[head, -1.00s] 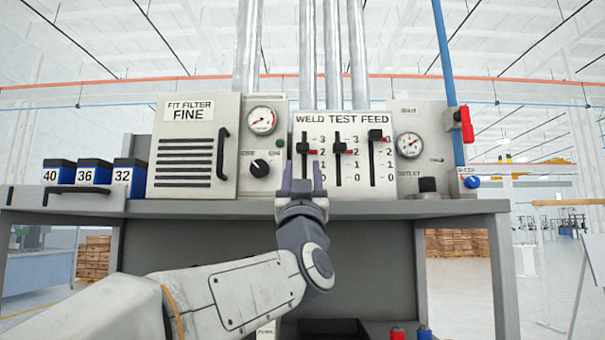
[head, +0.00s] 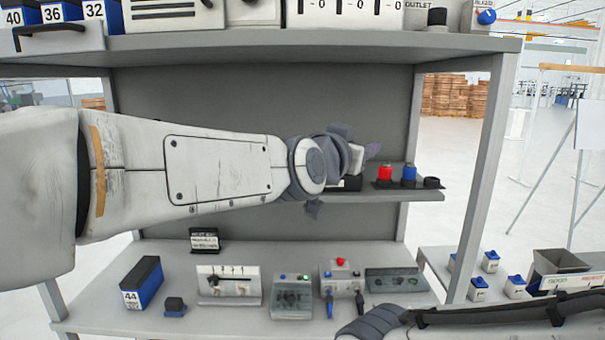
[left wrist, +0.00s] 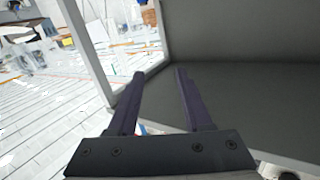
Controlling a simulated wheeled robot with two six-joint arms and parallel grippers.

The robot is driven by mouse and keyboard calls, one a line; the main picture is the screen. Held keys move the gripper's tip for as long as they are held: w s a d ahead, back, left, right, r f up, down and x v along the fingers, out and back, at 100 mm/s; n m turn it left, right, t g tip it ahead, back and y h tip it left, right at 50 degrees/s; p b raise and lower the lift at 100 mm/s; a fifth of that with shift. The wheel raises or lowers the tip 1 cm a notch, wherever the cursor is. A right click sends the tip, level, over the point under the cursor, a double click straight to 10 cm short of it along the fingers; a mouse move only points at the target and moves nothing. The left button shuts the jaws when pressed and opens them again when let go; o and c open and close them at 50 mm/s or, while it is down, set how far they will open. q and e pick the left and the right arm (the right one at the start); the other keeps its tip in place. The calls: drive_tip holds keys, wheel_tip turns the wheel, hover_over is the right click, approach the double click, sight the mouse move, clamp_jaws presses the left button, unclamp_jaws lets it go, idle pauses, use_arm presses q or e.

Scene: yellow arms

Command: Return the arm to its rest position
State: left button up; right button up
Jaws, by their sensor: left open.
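My left arm (head: 220,172) reaches in from the left across the head view, in front of the workbench. Its gripper (head: 372,151) is at the middle, in front of the small shelf with the red and blue items, and points right. The left wrist view shows its two dark fingers (left wrist: 160,73) apart with nothing between them. Part of an arm, which looks like my right one, shows at the lower right of the head view; no right gripper can be made out.
The upper shelf edge (head: 270,42) runs above my left arm. The small shelf (head: 400,197) holds a red item (head: 385,173) and a blue item (head: 409,173). The lower bench top (head: 230,318) carries a box marked 44 (head: 142,283) and several devices. A bench post (head: 483,180) stands at right.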

use_arm(q)
drive_tip(key=s+a+f+g+y, duration=0.15)
drive_tip(key=s+f+g, duration=0.25)
drive_tip(key=s+f, duration=0.5)
drive_tip(key=s+a+f+g+y, duration=0.15)
drive_tip(key=s+f+g, duration=0.35)
drive_tip(key=f, duration=0.8)
drive_tip(key=s+a+f+g+y, duration=0.2)
drive_tip(key=s+a+f, duration=0.3)
drive_tip(key=s, duration=0.3)
drive_tip(key=s+a+f+g+y, duration=0.2)
drive_tip(key=s+a+f, duration=0.4)
drive_tip(key=s, duration=0.3)
drive_tip(key=shift+a+f+g+y, duration=0.25)
drive_tip(key=shift+a+g+y, duration=0.1)
drive_tip(key=shift+g, duration=0.55)
